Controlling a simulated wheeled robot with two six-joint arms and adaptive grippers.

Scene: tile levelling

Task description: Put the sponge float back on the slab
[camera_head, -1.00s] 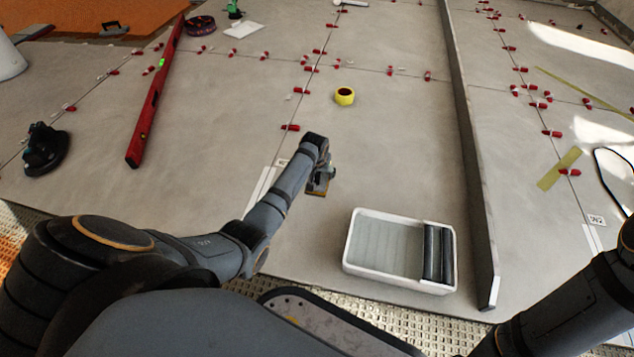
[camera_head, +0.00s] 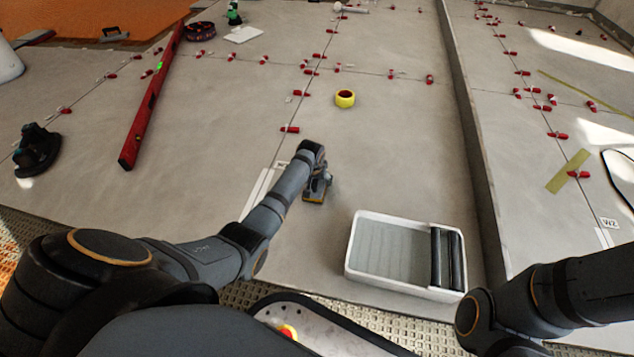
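The sponge float (camera_head: 314,197) shows as a small dark block with an orange-yellow lower edge, right under my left gripper (camera_head: 318,181). The gripper points down and looks shut on the float's top, though my wrist hides much of the fingers. The float is level and at or very close to the grey slab (camera_head: 390,150); I cannot tell if it touches. It is left of the white wash tray. My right arm comes in at the lower right, and its gripper is out of view.
The white tray (camera_head: 352,268) with dark rollers stands to the right of the float. A raised long strip (camera_head: 470,130) runs beyond it.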

